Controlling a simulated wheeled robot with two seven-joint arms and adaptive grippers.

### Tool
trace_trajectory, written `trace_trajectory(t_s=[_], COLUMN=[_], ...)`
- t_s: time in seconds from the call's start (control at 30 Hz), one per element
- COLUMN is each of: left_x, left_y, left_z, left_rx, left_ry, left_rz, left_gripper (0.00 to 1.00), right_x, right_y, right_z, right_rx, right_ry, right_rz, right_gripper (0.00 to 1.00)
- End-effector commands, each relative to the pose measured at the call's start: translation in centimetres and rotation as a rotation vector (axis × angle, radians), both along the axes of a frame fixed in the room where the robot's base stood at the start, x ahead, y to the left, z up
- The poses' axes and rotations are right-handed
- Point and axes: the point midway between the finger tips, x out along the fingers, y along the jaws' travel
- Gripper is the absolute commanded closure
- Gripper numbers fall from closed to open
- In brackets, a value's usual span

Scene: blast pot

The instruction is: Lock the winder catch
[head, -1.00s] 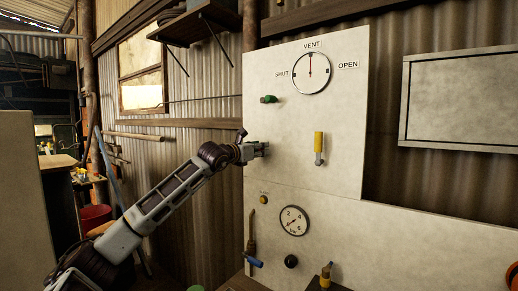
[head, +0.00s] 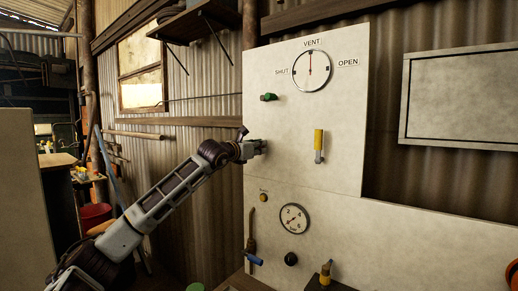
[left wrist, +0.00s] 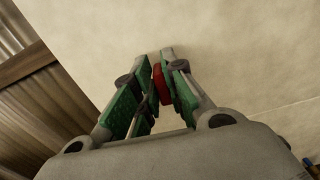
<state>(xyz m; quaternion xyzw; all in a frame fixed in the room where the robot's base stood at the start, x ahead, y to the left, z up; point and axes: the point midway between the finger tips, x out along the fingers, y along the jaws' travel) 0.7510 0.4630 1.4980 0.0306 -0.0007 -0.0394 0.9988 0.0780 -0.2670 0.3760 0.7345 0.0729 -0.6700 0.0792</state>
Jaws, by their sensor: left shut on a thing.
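My left gripper (head: 258,147) is at the left side of the upper pale panel, below a small green fitting (head: 269,97). In the left wrist view its green-padded fingers (left wrist: 158,85) are shut on a small red piece (left wrist: 160,82) close to the panel face. In the head view the fingers hide that piece. I cannot tell for sure whether it is the winder catch. My right gripper is not in view.
A dial (head: 311,71) marked SHUT, VENT and OPEN has its needle at VENT. Below are a pressure gauge (head: 293,218), a black knob (head: 291,258) and a blue-handled valve (head: 253,260). A framed board (head: 461,99) hangs at the right.

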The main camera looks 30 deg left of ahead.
Motion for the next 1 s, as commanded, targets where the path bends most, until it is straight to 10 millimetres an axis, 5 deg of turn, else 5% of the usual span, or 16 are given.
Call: trace_trajectory(t_s=[1.0], left_x=[-0.1], left_y=[-1.2], left_z=[-0.5], left_rx=[0.675], left_ry=[-0.056], left_rz=[0.0], left_gripper=[1.0], right_x=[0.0], right_y=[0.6], right_z=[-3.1], right_rx=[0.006], right_ry=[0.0], right_rz=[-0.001], right_gripper=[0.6])
